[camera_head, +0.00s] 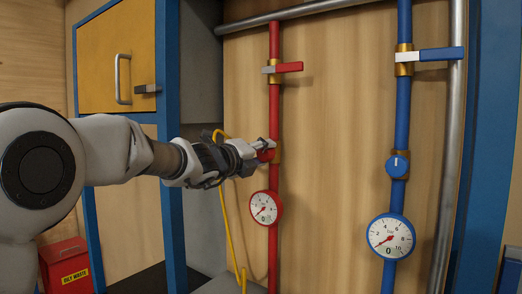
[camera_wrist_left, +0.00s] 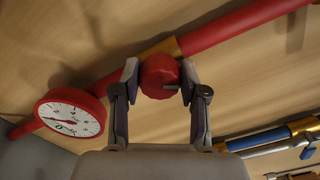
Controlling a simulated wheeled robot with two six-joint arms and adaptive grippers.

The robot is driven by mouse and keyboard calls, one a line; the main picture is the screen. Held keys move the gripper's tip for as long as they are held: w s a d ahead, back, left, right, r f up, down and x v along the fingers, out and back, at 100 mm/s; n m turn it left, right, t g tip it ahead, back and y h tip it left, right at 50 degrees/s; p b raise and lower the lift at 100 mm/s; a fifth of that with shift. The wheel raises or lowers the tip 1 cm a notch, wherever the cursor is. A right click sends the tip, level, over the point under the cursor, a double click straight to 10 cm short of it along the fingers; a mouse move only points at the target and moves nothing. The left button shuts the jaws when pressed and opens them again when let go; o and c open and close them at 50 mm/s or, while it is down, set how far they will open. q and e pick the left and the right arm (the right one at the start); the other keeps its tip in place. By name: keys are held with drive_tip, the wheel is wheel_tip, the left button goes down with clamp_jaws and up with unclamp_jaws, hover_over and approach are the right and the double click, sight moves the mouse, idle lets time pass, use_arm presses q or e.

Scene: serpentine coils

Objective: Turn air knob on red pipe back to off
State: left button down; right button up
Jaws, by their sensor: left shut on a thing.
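The red pipe (camera_head: 274,105) runs upright on the wooden wall in the head view and slants across the left wrist view (camera_wrist_left: 235,26). The red air knob (camera_wrist_left: 159,76) on it sits between the fingers of my left gripper (camera_wrist_left: 159,82), which is shut on it. In the head view the left gripper (camera_head: 264,150) largely hides the knob. A red-rimmed gauge (camera_head: 265,207) is below the knob; its needle points to the lower left, near 0. It also shows in the left wrist view (camera_wrist_left: 70,118). My right gripper is not in view.
A red lever (camera_head: 287,67) is higher on the red pipe. To the right, a blue pipe (camera_head: 402,110) carries a blue lever (camera_head: 440,54), a blue knob (camera_head: 397,165) and a blue gauge (camera_head: 391,237). A yellow cabinet (camera_head: 117,58) and yellow hose (camera_head: 228,225) are at left.

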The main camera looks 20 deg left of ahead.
use_arm(q)
drive_tip(key=shift+r+n, duration=0.35)
drive_tip(key=shift+n, duration=0.15)
drive_tip(key=shift+f+n, duration=0.2)
drive_tip(key=shift+n, duration=0.1)
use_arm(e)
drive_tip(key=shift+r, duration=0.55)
use_arm(q)
drive_tip(key=shift+r+n+p, duration=0.15)
drive_tip(key=shift+n+p, duration=0.95)
drive_tip(key=shift+n, duration=0.5)
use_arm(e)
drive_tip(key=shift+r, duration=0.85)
